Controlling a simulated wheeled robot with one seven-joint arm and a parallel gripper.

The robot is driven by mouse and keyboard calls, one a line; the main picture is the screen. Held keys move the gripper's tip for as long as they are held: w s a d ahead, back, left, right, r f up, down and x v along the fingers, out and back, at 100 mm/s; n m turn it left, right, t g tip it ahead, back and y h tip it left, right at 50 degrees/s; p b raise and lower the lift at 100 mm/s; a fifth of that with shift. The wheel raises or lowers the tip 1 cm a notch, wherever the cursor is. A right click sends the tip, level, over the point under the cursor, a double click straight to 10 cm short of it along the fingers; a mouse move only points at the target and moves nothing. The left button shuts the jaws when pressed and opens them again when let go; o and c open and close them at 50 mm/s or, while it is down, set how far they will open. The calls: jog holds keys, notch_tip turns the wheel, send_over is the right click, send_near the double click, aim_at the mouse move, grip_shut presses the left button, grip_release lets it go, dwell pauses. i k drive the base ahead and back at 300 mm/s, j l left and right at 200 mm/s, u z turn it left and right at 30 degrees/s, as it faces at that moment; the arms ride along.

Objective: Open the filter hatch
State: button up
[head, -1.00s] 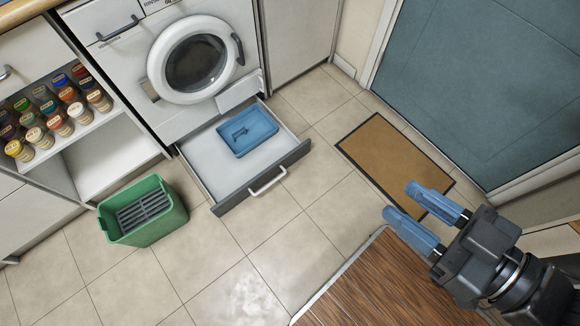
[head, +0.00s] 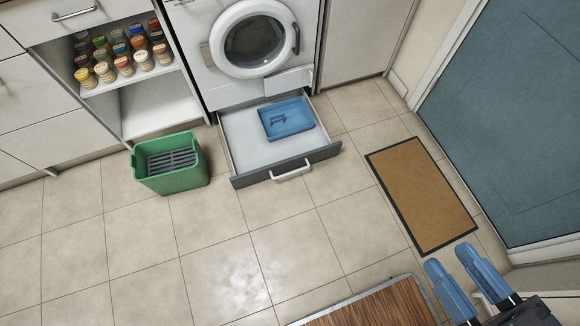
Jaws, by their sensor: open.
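The filter hatch (head: 289,82) is a small white panel low on the right of the front of the washing machine (head: 225,85), below its round door. Whether it is fully closed or slightly ajar I cannot tell. My gripper (head: 449,257) has blue fingers, which are spread apart and empty. It is at the lower right, over the floor near the brown mat, well away from the hatch. Nothing hides the hatch.
The drawer (head: 234,151) under the machine is pulled out, with a blue tray (head: 303,132) holding a small dark item. A green bin (head: 172,182) stands left of it. A brown mat (head: 420,195) and wooden top (head: 375,308) lie right and front. Floor between is clear.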

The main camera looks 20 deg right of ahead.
aim_at(277, 82)
jog(key=i+j+z, duration=0.35)
jog(key=i, duration=0.45)
jog(key=i+j+z, duration=0.4)
jog(key=i+j, duration=0.3)
